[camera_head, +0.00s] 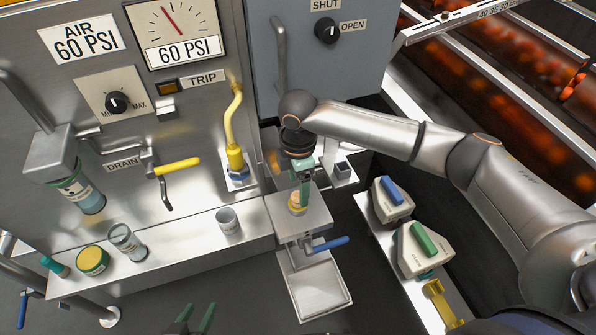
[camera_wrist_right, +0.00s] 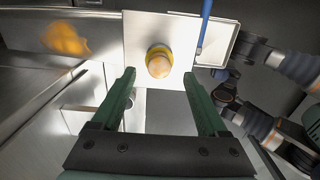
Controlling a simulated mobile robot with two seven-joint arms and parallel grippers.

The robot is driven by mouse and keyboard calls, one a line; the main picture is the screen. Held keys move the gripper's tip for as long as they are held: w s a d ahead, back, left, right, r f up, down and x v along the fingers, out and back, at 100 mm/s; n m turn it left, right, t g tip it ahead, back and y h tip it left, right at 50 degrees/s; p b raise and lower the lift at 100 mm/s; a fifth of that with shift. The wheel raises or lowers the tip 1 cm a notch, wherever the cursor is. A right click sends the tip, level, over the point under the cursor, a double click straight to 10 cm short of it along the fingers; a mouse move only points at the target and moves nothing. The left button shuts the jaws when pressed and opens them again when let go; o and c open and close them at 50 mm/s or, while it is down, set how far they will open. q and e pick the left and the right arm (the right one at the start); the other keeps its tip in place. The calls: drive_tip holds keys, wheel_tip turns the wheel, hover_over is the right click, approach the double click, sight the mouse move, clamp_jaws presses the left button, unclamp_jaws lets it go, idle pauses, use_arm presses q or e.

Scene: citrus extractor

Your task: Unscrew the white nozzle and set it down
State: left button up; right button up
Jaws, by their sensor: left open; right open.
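A round cream-coloured piece in a yellow ring (camera_head: 297,203) sits on a pale metal block (camera_head: 313,214); I cannot tell for sure whether it is the white nozzle. In the right wrist view the same piece (camera_wrist_right: 159,64) lies beyond and between the two green fingers. My right gripper (camera_head: 305,190) points down just over it and partly hides it. The right gripper (camera_wrist_right: 159,74) is open, with nothing between its fingers. My left gripper (camera_head: 198,318) is open and empty at the bottom edge, with only its fingertips showing.
A metal ledge (camera_head: 180,250) carries a grey cup (camera_head: 228,221), a clear jar (camera_head: 125,240) and a yellow-lidded jar (camera_head: 92,261). A blue-handled valve (camera_head: 328,244) stands above a square tray (camera_head: 318,290). Two pale tools (camera_head: 424,248) lie to the right.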

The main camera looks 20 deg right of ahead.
sight(298, 195)
drive_tip(key=shift+f+b, duration=0.35)
drive_tip(key=shift+f, duration=1.95)
clamp_jaws()
drive_tip(key=n, duration=1.2)
drive_tip(key=shift+r, duration=0.1)
drive_tip(key=shift+c, duration=1.9)
unclamp_jaws()
drive_tip(key=shift+o, duration=0.3)
